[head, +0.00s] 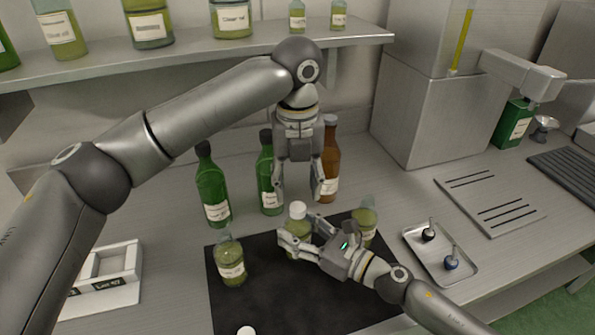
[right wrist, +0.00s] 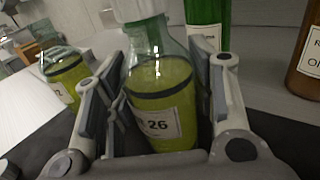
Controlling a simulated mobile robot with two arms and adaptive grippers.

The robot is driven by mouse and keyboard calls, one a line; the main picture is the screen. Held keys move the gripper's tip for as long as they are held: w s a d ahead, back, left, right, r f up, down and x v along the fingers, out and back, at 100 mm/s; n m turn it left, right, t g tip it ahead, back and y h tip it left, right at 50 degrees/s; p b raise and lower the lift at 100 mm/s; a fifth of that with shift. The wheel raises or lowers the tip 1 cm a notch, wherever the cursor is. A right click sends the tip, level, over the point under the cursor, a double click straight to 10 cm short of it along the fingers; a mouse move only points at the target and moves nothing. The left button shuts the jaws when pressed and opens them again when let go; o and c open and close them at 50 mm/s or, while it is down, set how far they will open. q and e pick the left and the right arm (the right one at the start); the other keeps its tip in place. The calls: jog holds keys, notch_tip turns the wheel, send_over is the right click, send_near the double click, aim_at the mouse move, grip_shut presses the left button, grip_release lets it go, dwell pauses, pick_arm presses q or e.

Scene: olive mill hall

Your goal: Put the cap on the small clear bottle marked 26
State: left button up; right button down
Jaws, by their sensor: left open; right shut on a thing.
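The small clear bottle marked 26 (right wrist: 160,95) holds yellow-green oil and stands upright between the fingers of my right gripper (head: 300,238), which is shut on its body. In the head view the bottle (head: 298,229) is partly hidden by those fingers. A white cap (head: 297,210) sits at the top of its neck; its lower part also shows at the top of the right wrist view (right wrist: 135,8). Whether it is fully seated I cannot tell. My left gripper (head: 298,193) is open, pointing down just above the cap, its fingertips apart on either side.
Two other small oil bottles (head: 231,264) (head: 366,224) stand on the dark mat (head: 265,300). A white round piece (head: 246,331) lies at its front edge. Green bottles (head: 213,190) and a brown bottle (head: 330,165) stand behind. A metal tray (head: 426,262) is at right.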

pick_arm(q)
jog(key=n, duration=0.5)
jog(key=shift+r, duration=0.15)
jog(key=n, duration=0.4)
jog(key=shift+r+n, duration=0.15)
jog(key=shift+n, duration=0.25)
jog(key=n, duration=0.4)
jog(key=shift+r+n, duration=0.15)
jog(key=shift+n, duration=0.15)
jog(key=n, duration=0.4)
jog(key=shift+r+n, duration=0.15)
jog(key=shift+n, duration=0.15)
jog(key=n, duration=0.4)
jog(key=shift+r+n, duration=0.15)
jog(key=shift+n, duration=0.25)
jog(key=n, duration=0.4)
jog(key=shift+r+n, duration=0.1)
jog(key=shift+n, duration=0.2)
jog(key=n, duration=0.4)
jog(key=shift+r+n, duration=0.15)
jog(key=shift+n, duration=0.15)
jog(key=n, duration=0.5)
jog(key=shift+r, duration=0.15)
